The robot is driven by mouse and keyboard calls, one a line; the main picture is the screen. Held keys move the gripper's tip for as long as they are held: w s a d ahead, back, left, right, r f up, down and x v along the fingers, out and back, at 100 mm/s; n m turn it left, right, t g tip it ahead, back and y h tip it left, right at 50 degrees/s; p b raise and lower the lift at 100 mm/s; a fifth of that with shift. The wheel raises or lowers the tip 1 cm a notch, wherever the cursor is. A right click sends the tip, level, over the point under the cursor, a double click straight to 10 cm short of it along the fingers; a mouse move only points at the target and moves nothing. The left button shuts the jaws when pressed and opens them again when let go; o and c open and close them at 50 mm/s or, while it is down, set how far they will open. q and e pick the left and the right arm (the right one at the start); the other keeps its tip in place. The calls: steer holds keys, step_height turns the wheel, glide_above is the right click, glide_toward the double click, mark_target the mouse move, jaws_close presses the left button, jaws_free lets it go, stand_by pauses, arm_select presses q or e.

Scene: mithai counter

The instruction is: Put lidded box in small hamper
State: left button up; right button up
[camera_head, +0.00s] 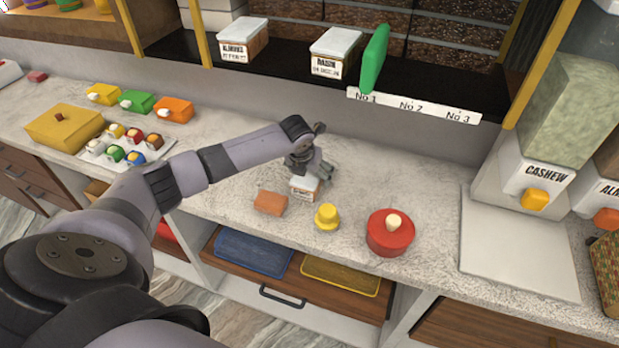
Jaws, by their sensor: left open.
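A small box with a white lid and a printed front label (304,188) stands on the counter below my left gripper (316,172). The gripper is open and points down at the box, close above it or around its top; I cannot tell if they touch. The gripper partly hides the lid. Two larger white-lidded labelled boxes stand on the shelf, one at left (243,40) and one at right (337,53). A patterned, woven-looking container (606,268) is cut off at the right edge; I cannot tell if it is the small hamper. My right gripper is out of view.
An orange-brown block (270,203), a yellow knobbed piece (327,217) and a red round container (390,236) stand near the box. A yellow knobbed box (64,128) is at left. Cashew dispenser (537,172) and pale board (515,250) are at right. The counter between (425,195) is clear.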

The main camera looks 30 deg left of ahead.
arm_select(q)
steer(key=shift+f, duration=0.2)
stand_by(0.3)
steer(key=shift+r, duration=0.1)
steer(key=c, duration=1.6)
